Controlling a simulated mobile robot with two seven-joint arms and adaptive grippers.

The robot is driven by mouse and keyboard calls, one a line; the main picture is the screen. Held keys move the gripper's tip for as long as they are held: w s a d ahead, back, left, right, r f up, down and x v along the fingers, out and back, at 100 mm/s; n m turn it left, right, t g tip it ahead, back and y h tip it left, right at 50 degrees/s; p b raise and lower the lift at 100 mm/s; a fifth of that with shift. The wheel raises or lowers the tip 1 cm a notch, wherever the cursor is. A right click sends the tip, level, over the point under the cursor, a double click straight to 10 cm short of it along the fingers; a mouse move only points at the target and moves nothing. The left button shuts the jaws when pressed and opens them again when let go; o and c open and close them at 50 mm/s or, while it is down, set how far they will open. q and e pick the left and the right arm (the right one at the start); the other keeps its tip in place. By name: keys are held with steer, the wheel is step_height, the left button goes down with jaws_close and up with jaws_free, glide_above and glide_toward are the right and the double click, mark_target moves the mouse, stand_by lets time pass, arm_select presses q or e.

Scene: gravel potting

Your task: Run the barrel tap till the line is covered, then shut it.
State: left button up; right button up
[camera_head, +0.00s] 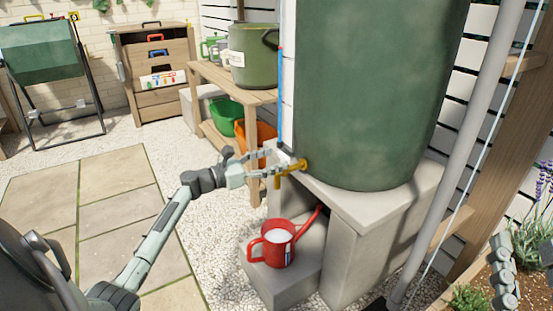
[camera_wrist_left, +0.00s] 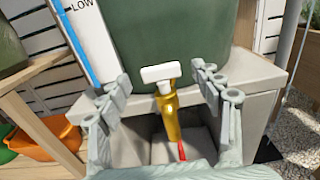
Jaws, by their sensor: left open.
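The brass barrel tap (camera_head: 291,168) sticks out low on the green barrel (camera_head: 375,90). In the left wrist view the tap (camera_wrist_left: 171,118) has a white crossbar handle (camera_wrist_left: 161,73). My left gripper (camera_head: 275,162) is open around the tap; in the left wrist view its fingers (camera_wrist_left: 163,92) stand on either side of the handle, apart from it. The red watering can (camera_head: 280,248) stands below with a pale interior; I cannot make out a line or a water level. I see no stream. My right gripper (camera_head: 503,272) shows partly at the lower right.
The barrel stands on a concrete plinth (camera_head: 345,225); the can is on a lower block (camera_head: 285,285). A blue gauge tube (camera_head: 281,100) runs up beside the barrel. A wooden bench (camera_head: 228,82) with a green pot (camera_head: 252,60) is behind. A grey pipe (camera_head: 450,165) stands to the right.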

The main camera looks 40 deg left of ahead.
arm_select(q)
steer(key=v, duration=1)
steer(key=shift+s, duration=0.2)
